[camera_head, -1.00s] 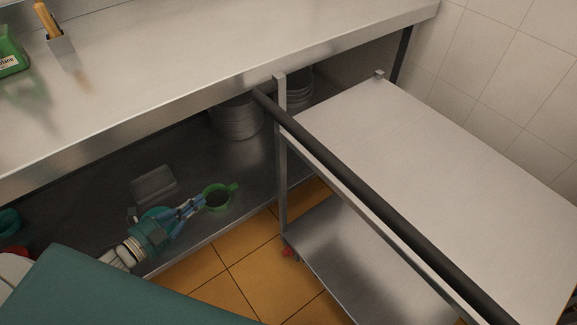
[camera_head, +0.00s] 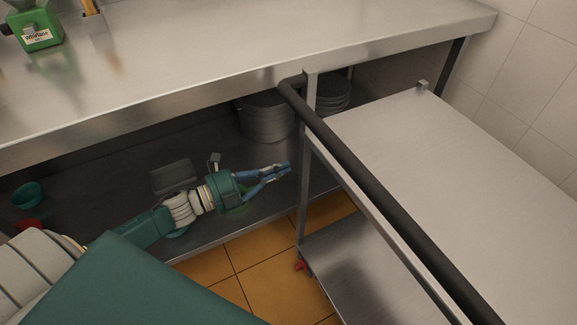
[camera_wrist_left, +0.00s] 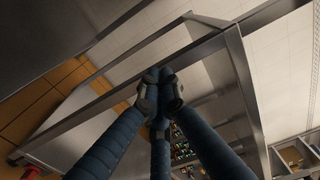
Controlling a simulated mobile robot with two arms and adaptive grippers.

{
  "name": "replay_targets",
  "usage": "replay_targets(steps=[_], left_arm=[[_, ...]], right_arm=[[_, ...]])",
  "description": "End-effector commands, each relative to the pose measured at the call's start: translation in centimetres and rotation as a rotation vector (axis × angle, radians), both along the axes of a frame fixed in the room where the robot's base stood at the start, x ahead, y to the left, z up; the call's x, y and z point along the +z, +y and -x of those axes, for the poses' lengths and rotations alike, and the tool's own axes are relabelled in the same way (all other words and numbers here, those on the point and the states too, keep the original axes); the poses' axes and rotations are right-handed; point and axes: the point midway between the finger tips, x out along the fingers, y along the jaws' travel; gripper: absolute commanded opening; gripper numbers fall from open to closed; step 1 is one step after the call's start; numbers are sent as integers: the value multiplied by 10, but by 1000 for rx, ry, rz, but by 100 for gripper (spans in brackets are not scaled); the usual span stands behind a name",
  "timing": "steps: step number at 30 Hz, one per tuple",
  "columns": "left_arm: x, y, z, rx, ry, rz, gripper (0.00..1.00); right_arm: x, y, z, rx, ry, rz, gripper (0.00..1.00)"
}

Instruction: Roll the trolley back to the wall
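The trolley is a steel cart with a flat top (camera_head: 440,170), a lower shelf (camera_head: 365,280) and a long black handle bar (camera_head: 380,190) along its near left side. Its far left corner post stands against the front edge of the steel counter. A red caster part (camera_head: 300,266) shows at the foot of that post. My left gripper (camera_head: 289,172) is under the counter edge, left of the post and apart from it. In the left wrist view the blue fingers (camera_wrist_left: 160,92) point toward the metal frame. My right gripper is not in view.
The counter (camera_head: 230,75) carries a green container (camera_head: 38,38) and a holder (camera_head: 95,20). A tiled wall (camera_head: 535,75) is at right; orange floor shows between shelf and trolley.

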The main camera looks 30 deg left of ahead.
Motion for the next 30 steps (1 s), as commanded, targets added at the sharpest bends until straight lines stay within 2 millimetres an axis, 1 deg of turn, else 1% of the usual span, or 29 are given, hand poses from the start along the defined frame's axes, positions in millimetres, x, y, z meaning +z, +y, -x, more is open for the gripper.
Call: replay_targets(steps=[1, 6, 19, 23, 26, 27, 30], left_arm=[[0, -4, -7, 0, -2, 0, 0], [0, -13, -18, 0, 1, 1, 0], [0, -15, -21, 0, 1, 0, 0], [0, -18, -25, 0, 0, 1, 0], [0, -25, -35, 1, -2, 2, 0], [0, -29, -41, 1, -3, 2, 0], [1, -43, -60, 0, -6, 2, 0]], right_arm=[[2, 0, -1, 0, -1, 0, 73], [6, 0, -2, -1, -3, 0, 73], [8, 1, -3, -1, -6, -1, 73], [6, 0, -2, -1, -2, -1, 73], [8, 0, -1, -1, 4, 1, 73], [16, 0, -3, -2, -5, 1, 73], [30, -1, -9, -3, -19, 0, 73]])
